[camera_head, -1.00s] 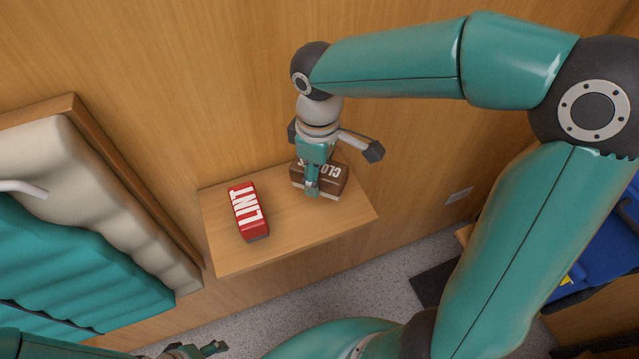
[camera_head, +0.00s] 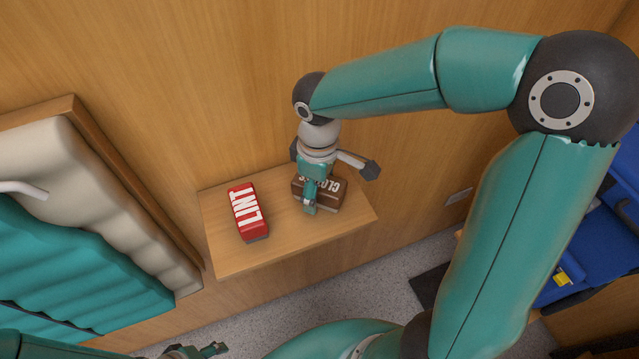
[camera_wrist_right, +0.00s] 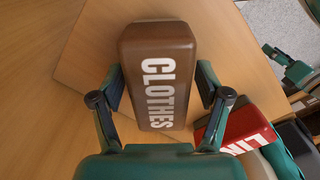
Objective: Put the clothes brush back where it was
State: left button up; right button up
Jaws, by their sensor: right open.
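The clothes brush (camera_head: 328,192) is a brown block with white lettering and a paler underside, on the right part of the wooden shelf (camera_head: 280,245). Its top also fills the middle of the right wrist view (camera_wrist_right: 160,70). My right gripper (camera_head: 314,188) is over it and open, with one finger along each long side of the brush, very close to it; I cannot tell if they touch. One finger hides part of the brush in the head view. My left gripper (camera_head: 200,350) shows only partly at the bottom edge, away from the shelf.
A red lint brush (camera_head: 248,212) lies on the shelf, left of the clothes brush with bare wood between. The wooden wall (camera_head: 230,100) rises behind the shelf. Blue items (camera_head: 600,230) are at right.

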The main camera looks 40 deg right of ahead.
jog(key=shift+r, duration=0.1)
notch_tip(320, 180, up, 12)
jog(key=shift+f, duration=0.1)
dwell(0.4)
dwell(0.4)
